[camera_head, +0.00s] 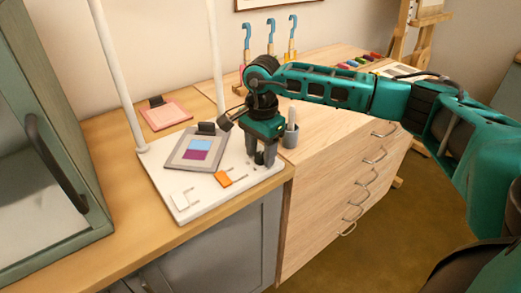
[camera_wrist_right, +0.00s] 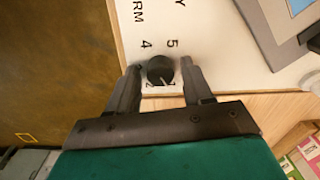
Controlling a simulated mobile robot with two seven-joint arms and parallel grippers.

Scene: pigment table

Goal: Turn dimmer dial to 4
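The dimmer dial (camera_wrist_right: 160,70) is a small round black knob on the white panel (camera_wrist_right: 210,30), with printed numbers around it; 4 and 5 read clearly on its far side. A pale pointer mark shows on its near side, toward the small digits there. My right gripper (camera_wrist_right: 160,74) is open, with one finger on each side of the dial and small gaps visible. In the head view my right gripper (camera_head: 264,160) points down at the right end of the white panel (camera_head: 215,199) and hides the dial. My left gripper is not in view.
On the panel are a grey frame with blue and purple swatches (camera_head: 197,149), an orange switch (camera_head: 223,179) and a white switch (camera_head: 182,200). White posts (camera_head: 121,77) rise behind. A grey cup (camera_head: 291,136) stands close right of my gripper. A green cabinet (camera_head: 50,150) is left.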

